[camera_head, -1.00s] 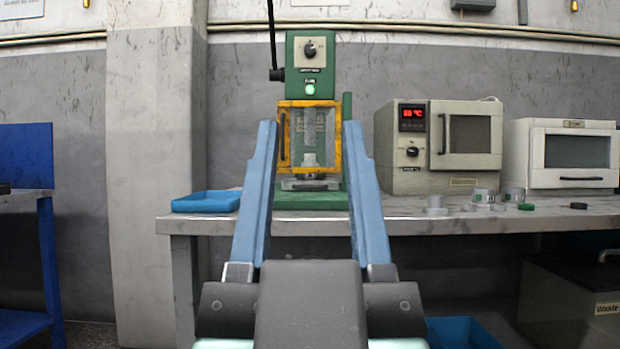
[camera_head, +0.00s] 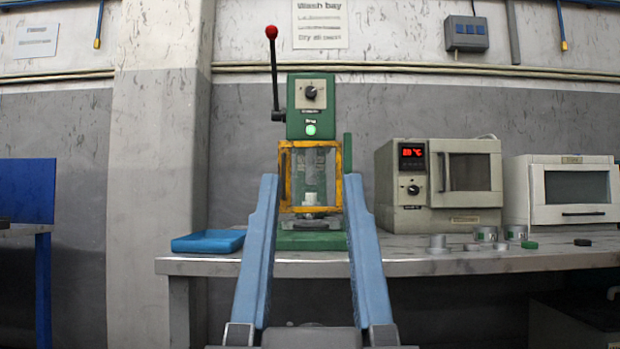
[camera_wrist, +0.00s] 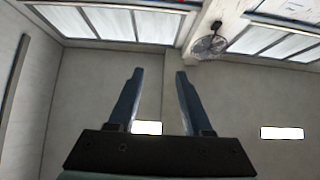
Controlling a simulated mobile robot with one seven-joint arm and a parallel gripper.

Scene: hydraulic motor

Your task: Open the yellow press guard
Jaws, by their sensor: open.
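The yellow press guard (camera_head: 339,178) is a yellow frame with clear panes on the front of the green press (camera_head: 308,95). It looks closed across the press opening, with a pale part visible behind it. A black lever with a red knob (camera_head: 271,32) rises at the press's upper left. My gripper (camera_head: 310,180) is open and empty, its two blue fingers pointing up on either side of the guard in the head view. They appear in front of the press, apart from it. The wrist view shows the open fingers (camera_wrist: 158,72) against walls and windows; the press is not there.
The press stands on a grey bench (camera_head: 440,262). A blue tray (camera_head: 208,241) lies to its left. A beige oven (camera_head: 470,205) and a white oven (camera_head: 570,215) stand to its right, with several small pots and lids in front.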

